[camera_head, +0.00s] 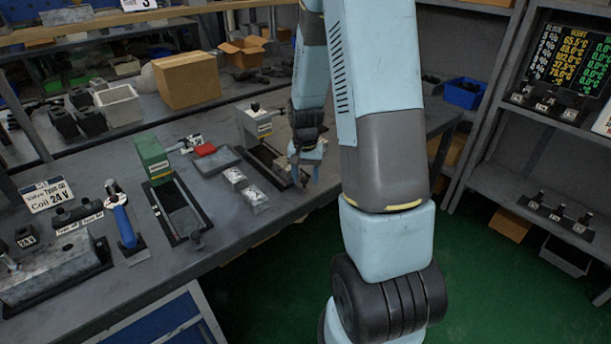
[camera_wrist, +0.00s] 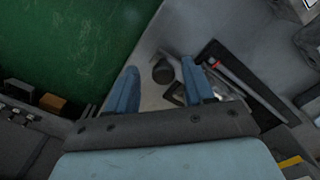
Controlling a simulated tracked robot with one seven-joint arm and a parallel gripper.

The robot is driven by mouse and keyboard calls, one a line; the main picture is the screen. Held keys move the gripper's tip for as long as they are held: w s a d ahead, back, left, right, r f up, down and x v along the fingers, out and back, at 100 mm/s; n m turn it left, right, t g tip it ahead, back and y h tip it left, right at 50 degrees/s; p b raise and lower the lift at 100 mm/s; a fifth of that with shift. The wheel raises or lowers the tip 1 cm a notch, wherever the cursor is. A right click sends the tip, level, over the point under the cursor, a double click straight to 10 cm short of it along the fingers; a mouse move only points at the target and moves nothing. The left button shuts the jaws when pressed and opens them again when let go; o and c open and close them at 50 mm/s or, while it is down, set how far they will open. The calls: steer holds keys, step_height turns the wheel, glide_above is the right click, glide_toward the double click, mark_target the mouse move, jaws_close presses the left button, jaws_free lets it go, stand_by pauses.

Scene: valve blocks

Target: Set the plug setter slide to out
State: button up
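Two devices with slide-like black rails stand on the bench; their labels are too small to read, so I cannot tell for sure which is the plug setter. The grey one (camera_head: 258,123) has a dark lever on top, and its black rail (camera_head: 268,163) runs toward the bench's front edge, beside my gripper (camera_head: 306,158). The green one (camera_head: 151,156) is farther left, with its own rail (camera_head: 178,208). In the wrist view my gripper (camera_wrist: 159,68) is open, with a round black knob (camera_wrist: 163,73) between and beyond the fingertips. No contact is visible. My arm hides part of the bench.
A grey tray with a red piece (camera_head: 204,151) and two small pale blocks (camera_head: 235,176) lie between the devices. A blue-handled tool (camera_head: 122,222) and a metal block (camera_head: 52,270) are at left. Shelves stand at right; green floor lies before the bench.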

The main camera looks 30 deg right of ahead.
steer(key=shift+r, duration=0.1)
step_height(320, 180, up, 14)
steer(key=shift+f, duration=0.25)
stand_by(0.5)
steer(key=shift+r, duration=0.1)
steer(key=s+a+r+n+t, duration=0.2)
steer(key=s+a+r+n, duration=0.1)
steer(key=s+r, duration=0.5)
steer(key=s+a+r+n+t, duration=0.3)
steer(key=s+a+r, duration=0.2)
steer(key=s+r, duration=0.4)
steer(key=s, duration=0.4)
steer(key=shift+s+a+t, duration=0.3)
steer(key=shift+s, duration=0.1)
